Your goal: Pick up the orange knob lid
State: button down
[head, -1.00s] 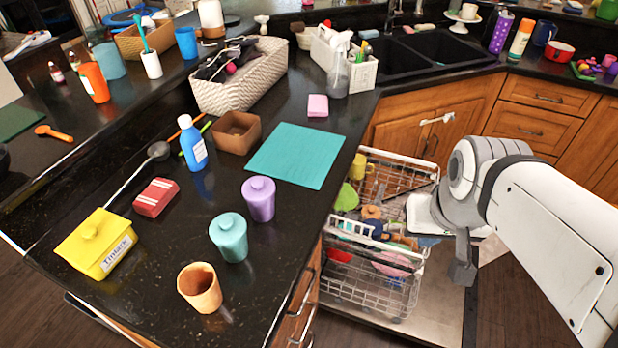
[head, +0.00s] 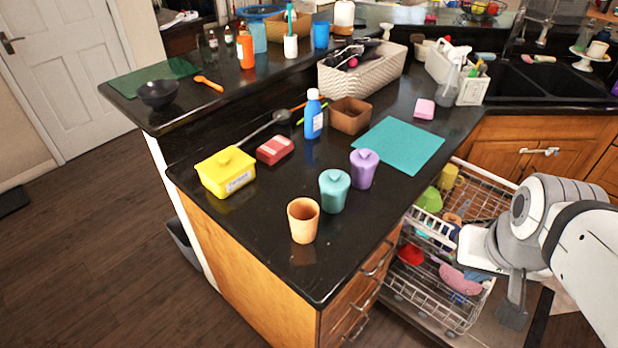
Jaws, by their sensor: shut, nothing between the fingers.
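An open orange cup (head: 303,222) stands on the black counter near its front corner, with no lid on it. A small orange-brown item (head: 452,219) lies among the dishes in the pulled-out rack; it may be the orange knob lid, but it is too small and partly covered to tell. My gripper (head: 513,308) hangs at the right, beside the rack's right side and apart from the counter. It is shut and empty, with its grey fingers pointing down.
A teal lidded jar (head: 334,192), a purple lidded jar (head: 363,170) and a yellow box (head: 226,172) stand near the cup. The dish rack (head: 440,300) holds several mixed items. A teal mat (head: 400,145) on the counter is bare.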

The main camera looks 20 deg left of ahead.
aim_at(451, 218)
jog(key=u, duration=1.2)
jog(key=k, duration=1.1)
jog(key=z, duration=0.95)
jog(key=i, duration=1.8)
jog(key=z, duration=0.7)
